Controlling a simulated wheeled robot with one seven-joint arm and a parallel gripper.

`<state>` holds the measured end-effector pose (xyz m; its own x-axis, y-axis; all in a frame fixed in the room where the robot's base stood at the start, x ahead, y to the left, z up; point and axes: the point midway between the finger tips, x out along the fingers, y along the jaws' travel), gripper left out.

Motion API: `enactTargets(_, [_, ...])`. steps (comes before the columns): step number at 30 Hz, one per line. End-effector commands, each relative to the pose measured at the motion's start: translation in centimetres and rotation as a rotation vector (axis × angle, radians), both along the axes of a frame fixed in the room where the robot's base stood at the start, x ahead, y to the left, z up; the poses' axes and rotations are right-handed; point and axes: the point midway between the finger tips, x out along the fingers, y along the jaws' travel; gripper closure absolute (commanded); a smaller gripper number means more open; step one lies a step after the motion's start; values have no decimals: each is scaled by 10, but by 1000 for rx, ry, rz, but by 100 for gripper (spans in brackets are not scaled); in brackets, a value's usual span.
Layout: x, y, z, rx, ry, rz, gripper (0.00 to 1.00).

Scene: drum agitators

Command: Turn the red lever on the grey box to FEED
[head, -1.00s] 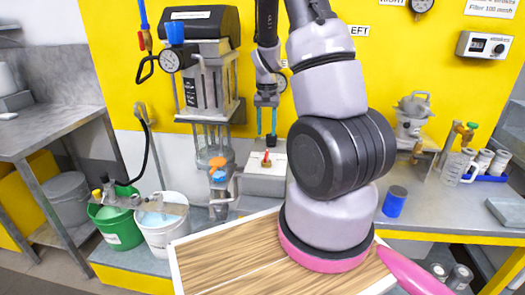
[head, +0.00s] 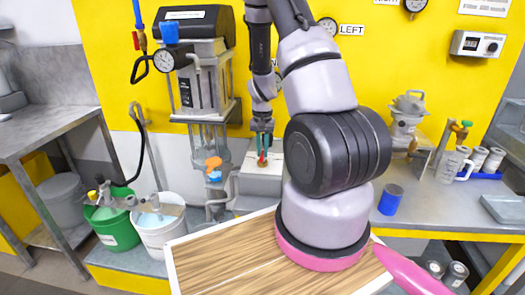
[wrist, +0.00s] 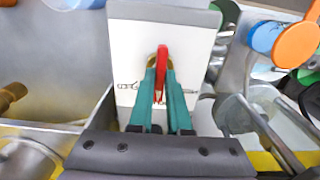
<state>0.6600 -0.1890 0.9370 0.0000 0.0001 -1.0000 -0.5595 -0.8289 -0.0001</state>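The grey box (wrist: 190,28) has a pale top face with a red lever (wrist: 162,62) on a brass-coloured pivot. Small dark markings lie on either side of the lever; I cannot read them. My gripper (wrist: 161,75) points down at the box, its teal fingers on both sides of the lever and close against it. In the head view the box (head: 262,184) stands on the bench right of the glass column, with my gripper (head: 263,152) over it and the red lever (head: 262,161) between the fingertips. The fingers hide part of the lever and pivot.
A glass column with an orange-and-blue valve (head: 214,168) stands close to the left of the box. Green (head: 115,228) and white (head: 160,235) buckets are further left. A blue cup (head: 391,199) is on the right bench. A wooden board (head: 225,260) lies in front.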

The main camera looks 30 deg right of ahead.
Motion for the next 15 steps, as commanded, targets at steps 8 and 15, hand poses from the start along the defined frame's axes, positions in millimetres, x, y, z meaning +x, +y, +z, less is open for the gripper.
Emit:
enactTargets(8, [0, 0, 0, 0, 0, -5, 100])
enactTargets(15, [0, 0, 0, 0, 0, -74, 100])
